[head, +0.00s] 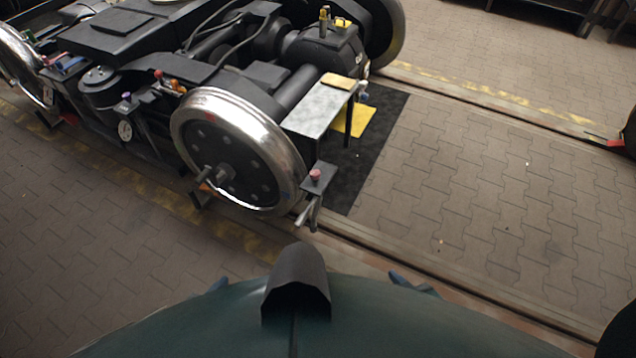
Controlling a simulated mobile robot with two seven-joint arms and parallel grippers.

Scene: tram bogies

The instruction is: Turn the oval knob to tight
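A small pinkish-red knob (315,175) sits on top of a dark bracket (318,186) beside the near wheel of the bogie. It is too small to tell for certain whether this is the oval knob or how it is turned. A purple knob (126,97) and a red-orange knob (158,74) show farther left on the bogie frame. My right gripper (412,284) seems to show only as a dark bluish tip beyond my body, well short of the bogie.
A shiny-rimmed wheel (240,150) stands on the near rail. A grey shelf (320,107) with a yellow item juts from the bogie's end, above a black mat (378,135). Rails (440,265) cross the paving. Paved floor is clear at right and lower left.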

